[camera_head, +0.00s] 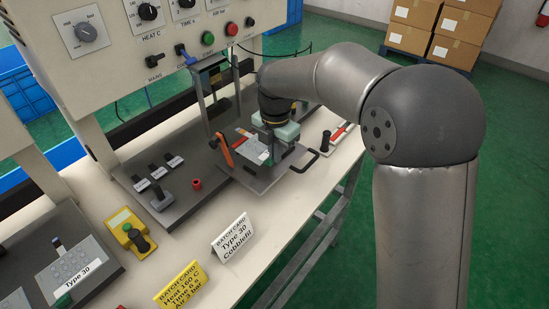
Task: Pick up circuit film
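A pale grey-white sheet with small markings (250,147), apparently the circuit film, shows at the grey plate (262,182) in front of the press. Its right part is hidden behind my gripper. My gripper (273,153) points down over the plate, close beside or above the sheet. Its pale green body shows below my dark wrist, but its fingertips are too small and covered to make out. I cannot tell whether it touches the sheet or is open or shut.
An orange lever (225,152) stands at the plate's left, with a black handle (306,160) at its right. The control panel (130,45) overhangs behind. A batch card (232,238) stands in front. A Type 30 keypad fixture (75,270) lies at lower left.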

